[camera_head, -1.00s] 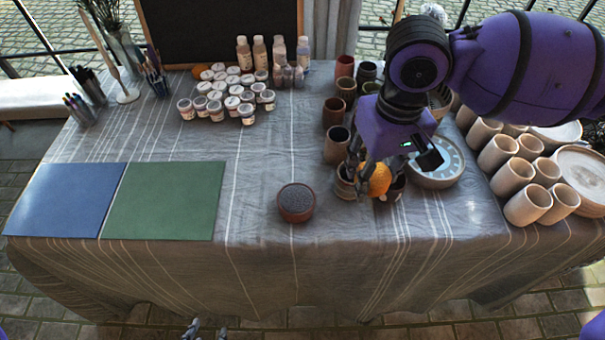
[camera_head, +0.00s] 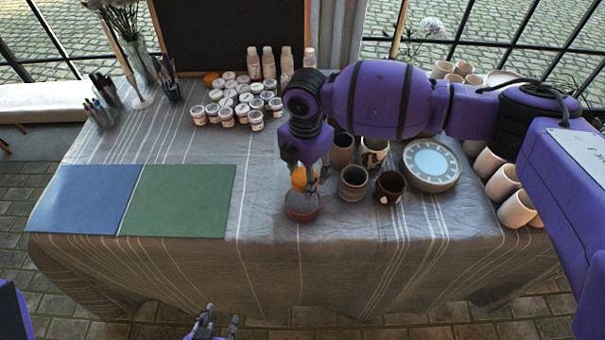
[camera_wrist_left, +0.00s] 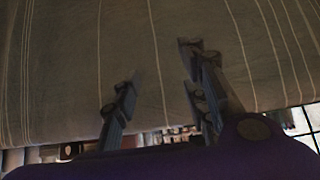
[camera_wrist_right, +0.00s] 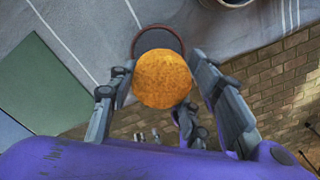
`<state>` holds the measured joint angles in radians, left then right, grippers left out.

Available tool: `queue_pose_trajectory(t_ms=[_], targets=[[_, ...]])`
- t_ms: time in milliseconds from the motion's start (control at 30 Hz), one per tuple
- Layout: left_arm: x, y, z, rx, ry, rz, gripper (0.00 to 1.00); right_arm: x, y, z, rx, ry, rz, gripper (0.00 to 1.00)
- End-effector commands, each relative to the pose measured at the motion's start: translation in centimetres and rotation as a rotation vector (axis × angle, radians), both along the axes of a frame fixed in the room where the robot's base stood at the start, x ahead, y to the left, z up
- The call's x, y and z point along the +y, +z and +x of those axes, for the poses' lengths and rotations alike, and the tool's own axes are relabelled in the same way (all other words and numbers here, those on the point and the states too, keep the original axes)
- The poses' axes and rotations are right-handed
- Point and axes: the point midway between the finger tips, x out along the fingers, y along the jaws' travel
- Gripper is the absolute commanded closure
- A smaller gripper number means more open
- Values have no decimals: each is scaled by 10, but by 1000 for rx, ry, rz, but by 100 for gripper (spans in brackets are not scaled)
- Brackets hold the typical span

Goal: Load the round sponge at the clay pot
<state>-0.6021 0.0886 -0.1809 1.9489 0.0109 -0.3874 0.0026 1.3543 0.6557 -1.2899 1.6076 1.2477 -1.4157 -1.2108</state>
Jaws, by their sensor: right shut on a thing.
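The round sponge (camera_head: 302,179) is orange. My right gripper (camera_head: 307,182) is shut on it and holds it over the reddish-brown round dish (camera_head: 303,208), which I take for the clay pot. In the right wrist view the sponge (camera_wrist_right: 163,78) sits between the two fingers (camera_wrist_right: 165,90) and covers most of the pot, whose dark rim (camera_wrist_right: 157,29) shows behind it. I cannot tell whether the sponge touches the pot. My left gripper (camera_head: 216,322) is open and empty, low in front of the table; its spread fingers also show in the left wrist view (camera_wrist_left: 155,75).
A striped cup (camera_head: 353,184) and a dark cup (camera_head: 389,188) stand right of the pot. A round plate with a pale blue centre (camera_head: 432,163) lies further right. Green (camera_head: 180,201) and blue (camera_head: 84,198) boards lie left. Paint jars (camera_head: 236,98) stand behind.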

Motion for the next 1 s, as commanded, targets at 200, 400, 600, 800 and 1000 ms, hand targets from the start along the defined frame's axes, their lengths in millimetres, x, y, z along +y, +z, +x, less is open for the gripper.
queue_pose_trajectory(t_ms=[200,400,600,800,1000], targets=[[2,-1,-4,6,-4,4,60,6,-6,2,1,106,0,76],[2,-8,-8,17,-6,6,60,6,-20,1,5,108,0,76],[1,-16,-7,18,-2,6,60,6,-41,0,8,107,0,76],[3,-20,-2,4,10,6,60,6,-61,1,7,105,0,76],[9,-22,-3,2,17,16,60,5,-65,2,2,104,0,76]])
